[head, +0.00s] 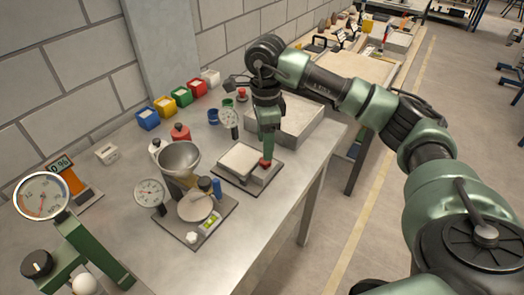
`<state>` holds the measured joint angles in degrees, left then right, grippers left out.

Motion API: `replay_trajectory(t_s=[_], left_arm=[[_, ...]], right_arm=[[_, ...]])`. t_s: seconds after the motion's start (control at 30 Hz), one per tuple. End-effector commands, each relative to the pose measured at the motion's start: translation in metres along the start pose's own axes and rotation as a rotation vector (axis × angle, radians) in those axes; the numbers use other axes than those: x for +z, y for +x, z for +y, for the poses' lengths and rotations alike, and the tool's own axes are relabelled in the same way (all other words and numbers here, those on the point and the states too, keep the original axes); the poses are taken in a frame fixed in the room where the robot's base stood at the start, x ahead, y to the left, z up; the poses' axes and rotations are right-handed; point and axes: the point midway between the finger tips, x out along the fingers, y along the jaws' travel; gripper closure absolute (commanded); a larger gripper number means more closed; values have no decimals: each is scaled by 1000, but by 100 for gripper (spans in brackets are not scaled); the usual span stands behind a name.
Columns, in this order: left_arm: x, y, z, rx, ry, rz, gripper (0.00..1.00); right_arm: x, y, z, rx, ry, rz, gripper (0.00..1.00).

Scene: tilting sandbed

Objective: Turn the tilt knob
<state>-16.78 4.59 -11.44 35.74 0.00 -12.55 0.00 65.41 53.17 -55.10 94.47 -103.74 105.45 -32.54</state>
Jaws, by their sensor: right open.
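A small tray with a pale, flat fill (240,157) sits on a dark base plate in the middle of the bench; it looks like the sandbed. A small red part (265,164) is at its right side and may be the tilt knob. My right gripper (267,156) points down over that red part, its fingers partly covering it. The gripper is open; whether the fingers touch the red part or stand around it cannot be told. My left gripper is not in view.
A metal funnel (179,160) and a dial gauge (150,192) stand left of the tray. A larger grey box (292,125) is behind the gripper. Coloured bins (165,106) line the wall. A green stand with a black knob (37,263) is at the lower left.

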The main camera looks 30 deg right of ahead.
Motion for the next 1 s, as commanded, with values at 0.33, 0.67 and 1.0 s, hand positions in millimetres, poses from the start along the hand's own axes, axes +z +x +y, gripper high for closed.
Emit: replay_trajectory(t_s=[0.33,0.67,1.0], left_arm=[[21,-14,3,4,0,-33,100],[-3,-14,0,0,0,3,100],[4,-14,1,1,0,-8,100]], right_arm=[[0,47,0,1,1,0,45],[0,54,0,-1,0,0,45],[0,53,0,-1,1,0,100]])
